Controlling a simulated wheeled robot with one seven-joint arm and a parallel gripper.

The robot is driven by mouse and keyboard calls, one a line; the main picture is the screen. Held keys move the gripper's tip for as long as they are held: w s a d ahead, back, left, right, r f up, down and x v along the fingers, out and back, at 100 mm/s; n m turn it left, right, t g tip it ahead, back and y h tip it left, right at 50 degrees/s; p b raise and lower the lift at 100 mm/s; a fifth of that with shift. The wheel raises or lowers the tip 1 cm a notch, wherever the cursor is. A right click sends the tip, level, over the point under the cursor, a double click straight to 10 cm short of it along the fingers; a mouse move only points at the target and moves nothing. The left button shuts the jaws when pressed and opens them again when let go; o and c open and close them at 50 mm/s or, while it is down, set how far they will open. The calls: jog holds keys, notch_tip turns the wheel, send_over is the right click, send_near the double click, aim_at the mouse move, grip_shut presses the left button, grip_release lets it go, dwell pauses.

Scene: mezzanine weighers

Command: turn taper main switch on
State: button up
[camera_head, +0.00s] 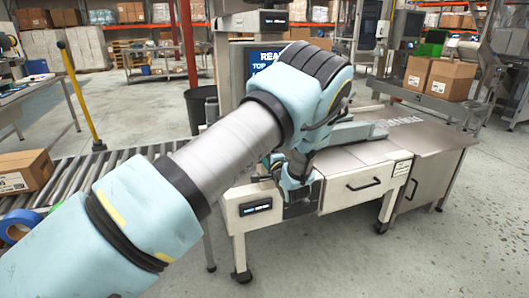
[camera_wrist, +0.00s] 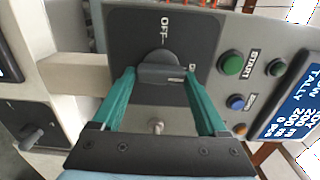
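In the wrist view, a dark rotary switch knob (camera_wrist: 158,62) sits on a black plate (camera_wrist: 122,40) with an "OFF" label above it. A second label to its right is partly hidden by a finger. The knob's grip bar looks crosswise in the picture, but I cannot tell for sure which label it points to. My gripper (camera_wrist: 159,74) is open, its two teal fingers on either side of the knob; I see no clear contact. In the head view my gripper (camera_head: 296,190) is at the front of the cream machine (camera_head: 338,192), and my arm hides the knob.
Right of the plate are green buttons (camera_wrist: 231,63), a blue button (camera_wrist: 236,102) and a tally screen (camera_wrist: 290,105). Another switch (camera_wrist: 33,138) is at lower left. A roller conveyor (camera_head: 95,170) with a carton (camera_head: 24,172) stands left of the machine. Floor in front is clear.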

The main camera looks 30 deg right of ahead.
jog(key=o, duration=0.3)
jog(key=shift+o, duration=0.2)
jog(key=s+a+b, duration=0.1)
jog(key=s+b, duration=0.1)
jog(key=s, duration=0.8)
jog(key=shift+s+a+b, duration=0.2)
jog(key=shift+s+b, duration=0.2)
jog(key=w+a+n+g, duration=0.4)
jog(key=w+a+n, duration=0.1)
jog(key=a, duration=0.4)
jog(key=w+a+n+g, duration=0.4)
jog(key=w+a, duration=0.1)
jog(key=a, duration=0.3)
jog(key=s+a+r+n+g, duration=0.1)
jog(key=s+a+n+g, duration=0.1)
jog(key=s+a, duration=0.4)
jog(key=s+a+r+n+g+y, duration=0.1)
jog(key=s+a, duration=0.5)
jog(key=a, duration=0.6)
jog(key=s+a+r+n+g+y, duration=0.1)
jog(key=s+a+r+n+g, duration=0.1)
jog(key=s+a+n+g, duration=0.3)
jog(key=s+a+n, duration=0.1)
jog(key=a, duration=0.3)
jog(key=shift+s+r, duration=0.25)
